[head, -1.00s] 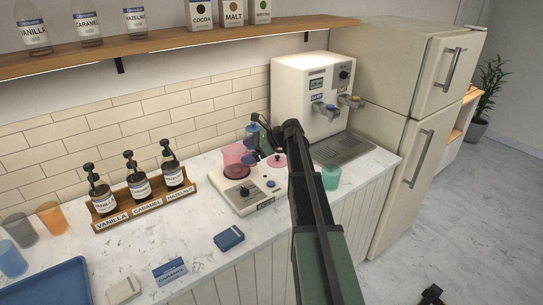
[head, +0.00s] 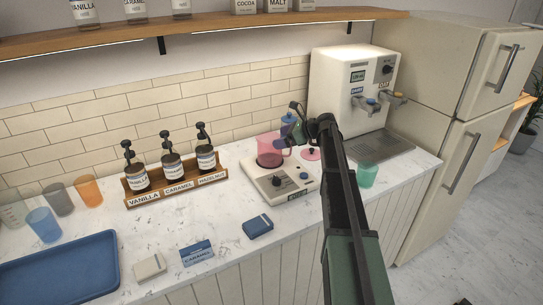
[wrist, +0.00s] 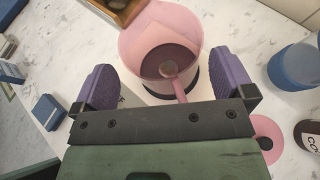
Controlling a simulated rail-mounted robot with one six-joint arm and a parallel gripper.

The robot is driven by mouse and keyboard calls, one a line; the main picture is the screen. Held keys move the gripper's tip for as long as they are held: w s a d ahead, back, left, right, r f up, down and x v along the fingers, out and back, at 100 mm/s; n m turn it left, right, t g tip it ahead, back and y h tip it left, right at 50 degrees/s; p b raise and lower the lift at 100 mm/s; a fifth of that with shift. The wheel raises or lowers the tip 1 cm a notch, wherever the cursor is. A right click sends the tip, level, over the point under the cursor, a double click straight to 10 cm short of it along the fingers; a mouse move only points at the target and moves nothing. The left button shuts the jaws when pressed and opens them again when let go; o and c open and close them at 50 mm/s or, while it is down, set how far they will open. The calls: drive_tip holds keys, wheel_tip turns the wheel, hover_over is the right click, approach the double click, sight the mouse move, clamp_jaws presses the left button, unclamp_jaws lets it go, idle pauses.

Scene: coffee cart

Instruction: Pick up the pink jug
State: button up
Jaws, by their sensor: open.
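The pink jug (head: 270,149) stands upright on a white appliance (head: 281,184) with a dial, on the counter. In the wrist view I look down into the jug (wrist: 146,36), with its handle (wrist: 177,90) pointing toward my gripper. My gripper (wrist: 166,80) is open, its two purple finger pads spread to the left and right of the handle. The fingers do not touch the jug's handle. In the head view my gripper (head: 296,135) is just right of the jug, and my arm hides part of that area.
A pink lid (head: 311,154) lies right of the jug, with a blue vessel (head: 287,121) behind it. A green cup (head: 367,175) and a coffee machine (head: 350,90) stand to the right. A syrup rack (head: 134,202) is at the left.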

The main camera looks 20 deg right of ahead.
drive_tip(key=shift+x, duration=1.1)
drive_tip(key=shift+d, duration=0.1)
drive_tip(key=shift+c, duration=0.5)
drive_tip(key=c, duration=1.1)
drive_tip(key=shift+r, duration=0.15)
wheel_tip(320, 180, up, 20)
drive_tip(key=p, duration=2)
drive_tip(key=shift+s, duration=0.1)
